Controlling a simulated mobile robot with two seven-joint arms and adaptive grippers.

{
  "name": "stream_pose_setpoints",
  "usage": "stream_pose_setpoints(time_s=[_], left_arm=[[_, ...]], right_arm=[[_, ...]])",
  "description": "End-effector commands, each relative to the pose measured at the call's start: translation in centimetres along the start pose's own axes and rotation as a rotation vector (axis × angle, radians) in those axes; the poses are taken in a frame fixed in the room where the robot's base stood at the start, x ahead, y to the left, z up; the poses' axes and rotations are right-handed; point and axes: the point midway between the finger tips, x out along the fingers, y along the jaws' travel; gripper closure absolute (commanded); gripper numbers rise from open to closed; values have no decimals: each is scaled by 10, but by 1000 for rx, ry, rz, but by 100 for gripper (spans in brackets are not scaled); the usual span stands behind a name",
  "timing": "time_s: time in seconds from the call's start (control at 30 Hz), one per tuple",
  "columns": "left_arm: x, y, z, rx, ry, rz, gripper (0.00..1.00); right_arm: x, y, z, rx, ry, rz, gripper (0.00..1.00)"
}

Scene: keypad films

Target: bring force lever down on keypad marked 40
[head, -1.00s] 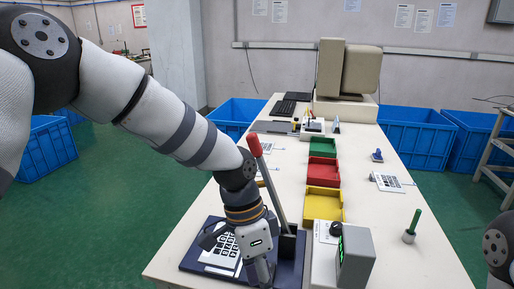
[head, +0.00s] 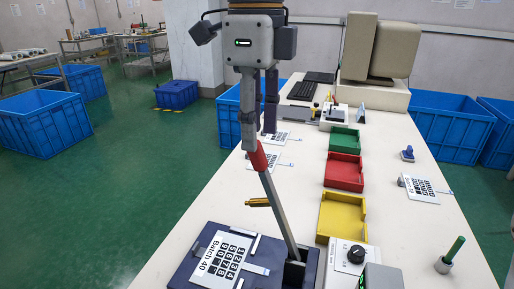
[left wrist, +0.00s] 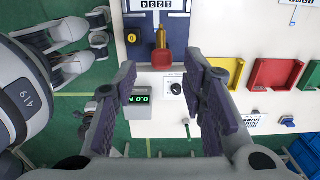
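The force lever stands tilted up from the dark blue press base (head: 190,268), with a red grip (head: 261,158) on a grey bar (head: 280,212) and a brass plunger (head: 258,202) beside it. The keypad film marked "Batch 40" (head: 222,258) lies on the base. My left gripper (head: 260,138) points down at the top of the red grip. In the left wrist view its fingers (left wrist: 160,64) are spread wide, with the red grip (left wrist: 163,57) between or just beyond their tips, not clamped. My right gripper is out of view.
A white unit with a black knob (head: 356,255) and a force display (left wrist: 139,101) in green digits stand right of the base. Yellow (head: 342,217), red (head: 344,171) and green (head: 345,140) trays line the table. Other films lie farther back and to the right.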

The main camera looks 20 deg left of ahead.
Motion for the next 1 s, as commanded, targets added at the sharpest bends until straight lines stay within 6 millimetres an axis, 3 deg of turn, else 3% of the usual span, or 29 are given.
stream_pose_setpoints(time_s=[0.1, 0.23, 0.57, 0.73, 1.0], left_arm=[[25, 1, 0, 1, 0, 3, 62], [43, 0, 0, -1, 1, 1, 62], [50, 0, 0, -1, 1, 0, 62], [50, 0, 0, -1, 0, 0, 100], [51, -1, 0, -1, 4, 2, 100]], right_arm=[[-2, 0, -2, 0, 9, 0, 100], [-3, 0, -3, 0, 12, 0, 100], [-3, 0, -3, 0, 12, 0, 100], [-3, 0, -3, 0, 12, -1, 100], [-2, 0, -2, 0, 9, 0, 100]])
